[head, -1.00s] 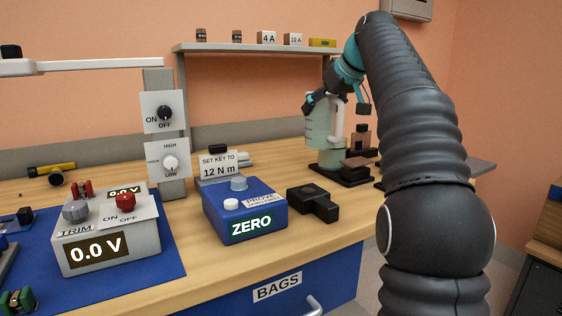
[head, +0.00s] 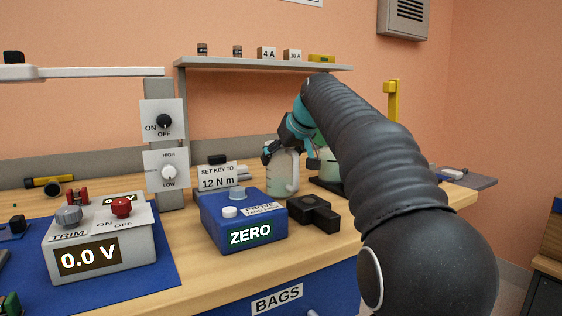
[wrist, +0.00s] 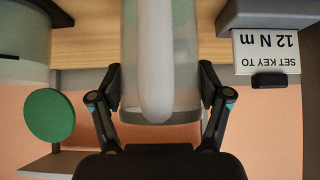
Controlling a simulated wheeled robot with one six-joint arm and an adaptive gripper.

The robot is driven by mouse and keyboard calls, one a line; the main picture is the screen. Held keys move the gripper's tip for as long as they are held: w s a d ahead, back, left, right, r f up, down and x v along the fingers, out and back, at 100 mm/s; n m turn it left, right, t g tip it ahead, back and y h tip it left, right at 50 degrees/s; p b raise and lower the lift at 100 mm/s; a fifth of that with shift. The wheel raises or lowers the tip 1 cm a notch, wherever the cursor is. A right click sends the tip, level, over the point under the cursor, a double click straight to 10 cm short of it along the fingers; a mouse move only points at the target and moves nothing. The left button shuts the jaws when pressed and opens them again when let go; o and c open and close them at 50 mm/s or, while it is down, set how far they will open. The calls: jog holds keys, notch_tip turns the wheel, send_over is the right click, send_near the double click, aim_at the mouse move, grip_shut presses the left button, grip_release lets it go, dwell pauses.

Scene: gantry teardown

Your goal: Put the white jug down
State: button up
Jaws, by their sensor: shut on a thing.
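The white jug (head: 281,176) is pale and see-through with a greenish tint and a thick white handle. In the head view it is upright at the back of the wooden bench, behind the blue ZERO box. My gripper (head: 284,150) is around its upper part. In the wrist view the jug (wrist: 185,60) fills the middle, with its handle facing the camera, and my gripper (wrist: 160,95) is shut on it with a finger on each side. Its base is low at the bench, but I cannot tell whether it touches.
A greenish vessel on a black base (head: 326,185) stands just right of the jug, partly behind my arm. A sign reading 12 N m (head: 217,177) stands left of it. The blue box (head: 242,222) and a black block (head: 314,211) are in front. A shelf (head: 260,64) hangs above.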

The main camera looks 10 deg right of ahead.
dwell(0.3)
jog(key=shift+f, duration=0.2)
jog(key=o, duration=1.8)
jog(key=shift+r, duration=0.1)
jog(key=shift+s+r, duration=0.1)
jog(key=shift+r, duration=0.15)
jog(key=p+v, duration=0.1)
jog(key=v, duration=1)
jog(key=shift+s+d+r, duration=0.15)
jog(key=shift+s+r, duration=0.05)
jog(key=shift+s, duration=0.05)
